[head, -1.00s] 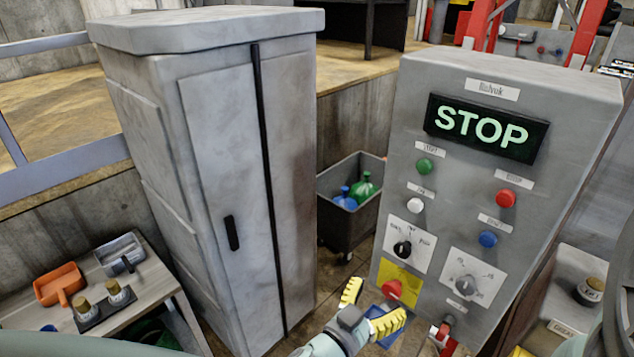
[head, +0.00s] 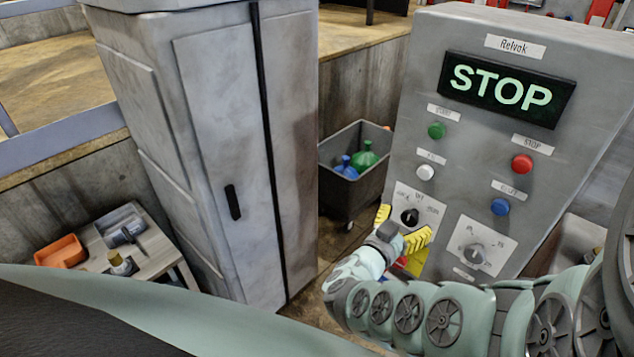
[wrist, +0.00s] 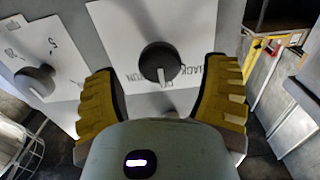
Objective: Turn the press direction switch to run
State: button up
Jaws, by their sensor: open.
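The press direction switch is a black round knob (head: 409,217) on a white plate, low on the left of the grey control panel. Its plate seems to read BACK at left, OFF at top and RUN at right. In the wrist view the knob (wrist: 160,62) appears upside down, and its white pointer mark points roughly toward OFF. My gripper (head: 402,227) has yellow ridged fingers and is open in front of the panel. In the wrist view the fingers (wrist: 160,90) stand apart on both sides of the knob's plate, with no visible contact on the knob.
The panel shows a lit STOP display (head: 501,90) and several coloured buttons. A second, grey knob (head: 474,254) sits right of the switch. A red-and-yellow control is partly hidden behind my gripper. A grey cabinet (head: 225,130) and a dark bin (head: 338,183) stand left of the panel.

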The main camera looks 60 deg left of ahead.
jog(key=shift+x, duration=1.05)
jog(key=c, duration=1.2)
